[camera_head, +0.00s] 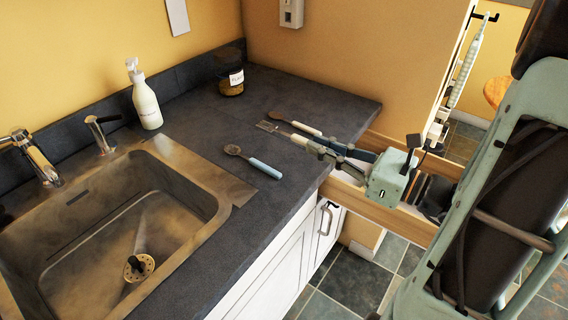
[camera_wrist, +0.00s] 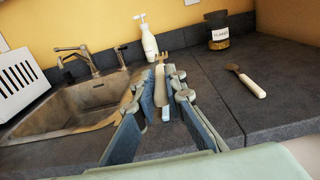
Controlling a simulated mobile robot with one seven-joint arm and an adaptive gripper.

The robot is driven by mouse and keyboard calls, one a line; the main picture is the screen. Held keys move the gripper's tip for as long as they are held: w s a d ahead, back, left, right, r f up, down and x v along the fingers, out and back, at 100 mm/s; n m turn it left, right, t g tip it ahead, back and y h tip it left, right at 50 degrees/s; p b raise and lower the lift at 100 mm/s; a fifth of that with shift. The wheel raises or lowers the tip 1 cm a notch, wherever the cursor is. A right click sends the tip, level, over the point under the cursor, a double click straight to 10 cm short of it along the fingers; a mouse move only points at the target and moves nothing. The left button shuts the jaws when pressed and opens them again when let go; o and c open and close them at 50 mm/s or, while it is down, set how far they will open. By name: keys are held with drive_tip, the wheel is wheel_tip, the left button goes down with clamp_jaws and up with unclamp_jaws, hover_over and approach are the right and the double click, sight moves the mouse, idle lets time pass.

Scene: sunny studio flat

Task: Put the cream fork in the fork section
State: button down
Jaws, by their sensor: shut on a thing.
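The cream fork (camera_head: 284,134) points its metal tines toward the sink side, at the counter's right end. My gripper (camera_head: 318,147) is shut on its handle. In the wrist view the fork (camera_wrist: 160,84) sticks out forward between my fingers (camera_wrist: 161,76), tines away from me. The gap between fork and counter is hard to judge. An open wooden drawer (camera_head: 398,224) lies under my gripper, right of the counter. My gripper and arm hide much of its inside, and I cannot make out the fork section.
A blue-handled spoon (camera_head: 254,162) and a cream-handled spoon (camera_head: 297,124) lie on the dark counter (camera_head: 200,135) on either side of the fork. A sink (camera_head: 120,215), a soap bottle (camera_head: 145,100) and a labelled jar (camera_head: 231,84) are farther left and back.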

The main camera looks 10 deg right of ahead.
drive_tip(key=w+a+f, duration=0.2)
drive_tip(key=w+a, duration=0.1)
drive_tip(key=w, duration=0.1)
drive_tip(key=b, duration=0.2)
hover_over(290, 167)
drive_tip(key=f, duration=0.5)
drive_tip(key=shift+s+d+f, duration=0.15)
drive_tip(key=shift+s+d, duration=0.05)
drive_tip(key=shift+s, duration=0.15)
drive_tip(key=shift+w+a+f, duration=0.1)
drive_tip(key=shift+w+f, duration=0.1)
drive_tip(key=shift+f, duration=0.1)
drive_tip(key=shift+w+f, duration=0.15)
drive_tip(key=shift+f, duration=1.5)
drive_tip(key=shift+f+b, duration=0.15)
drive_tip(key=shift+b, duration=0.2)
drive_tip(key=c, duration=2.3)
unclamp_jaws()
drive_tip(key=shift+o, duration=0.2)
